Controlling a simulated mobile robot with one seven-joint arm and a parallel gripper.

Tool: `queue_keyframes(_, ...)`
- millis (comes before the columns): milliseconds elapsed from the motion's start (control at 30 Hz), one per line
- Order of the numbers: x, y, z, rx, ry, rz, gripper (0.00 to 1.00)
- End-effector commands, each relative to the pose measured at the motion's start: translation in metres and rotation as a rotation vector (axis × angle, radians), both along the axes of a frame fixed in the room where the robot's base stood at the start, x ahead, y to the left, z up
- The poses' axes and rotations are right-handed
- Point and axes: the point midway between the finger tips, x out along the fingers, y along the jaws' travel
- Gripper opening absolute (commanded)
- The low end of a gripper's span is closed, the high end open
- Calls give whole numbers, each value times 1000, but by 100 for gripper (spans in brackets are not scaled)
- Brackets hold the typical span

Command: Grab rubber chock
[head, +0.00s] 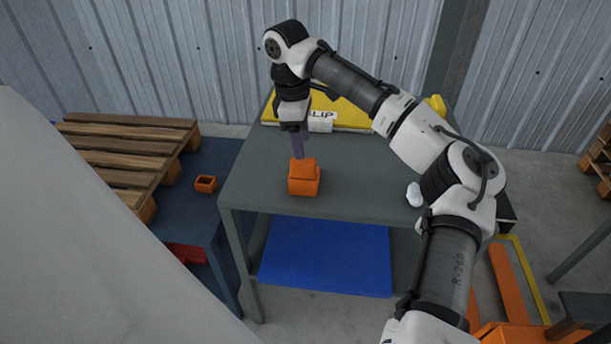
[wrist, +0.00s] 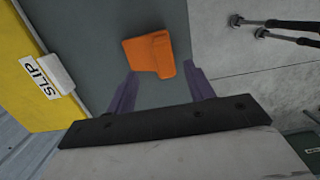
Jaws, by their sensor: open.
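The orange rubber chock (head: 304,180) sits on the grey table (head: 255,186) near its front left edge. In the wrist view the chock (wrist: 146,54) lies ahead of my fingers, its near end between the lines of the two tips. My gripper (head: 299,157) points down just above the chock, and its purple fingers overlap the chock's top edge in the head view. In the wrist view my gripper (wrist: 161,68) is open with nothing held. I cannot tell the exact height gap.
A yellow SLIP-labelled thing (head: 349,113) stands at the table's back. A small white object (head: 414,194) sits at the right. A wooden pallet (head: 125,150) and small orange open box (head: 206,184) are left. Middle tabletop is clear.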

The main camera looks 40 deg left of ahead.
Motion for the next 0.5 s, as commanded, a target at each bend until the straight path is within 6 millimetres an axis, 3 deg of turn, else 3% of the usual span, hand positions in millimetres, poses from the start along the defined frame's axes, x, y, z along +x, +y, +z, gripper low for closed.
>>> queue_keyframes(233, -1, -3, -18, 0, -1, 1, 53)
queue_keyframes(500, -3, -7, -55, 1, -1, -1, 53)
